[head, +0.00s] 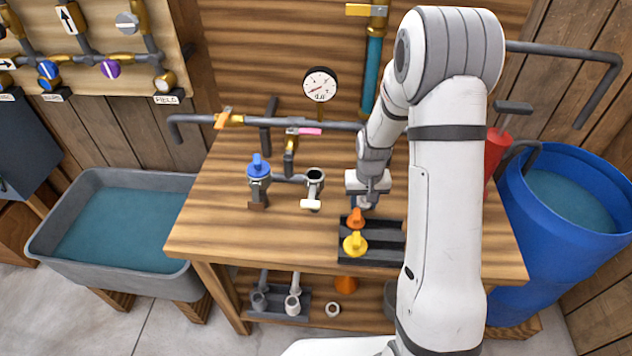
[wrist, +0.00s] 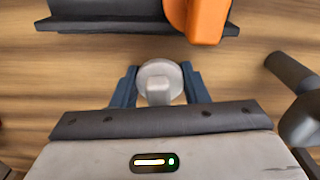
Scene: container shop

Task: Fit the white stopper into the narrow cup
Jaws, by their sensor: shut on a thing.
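My gripper (head: 366,203) is low over the workbench, just behind the dark tray. In the wrist view its blue fingers (wrist: 159,88) are shut on the white stopper (wrist: 158,82), one on each side of its round, pale head. The stopper's lower end is hidden. I cannot tell from size which is the narrow cup.
The dark tray (head: 391,258) holds an orange stopper (head: 356,218) and a yellow stopper (head: 355,243). The orange one is close to my gripper in the wrist view (wrist: 205,20). Grey pipework (head: 335,124) and a gauge (head: 320,84) stand behind. A blue barrel (head: 530,250) stands right.

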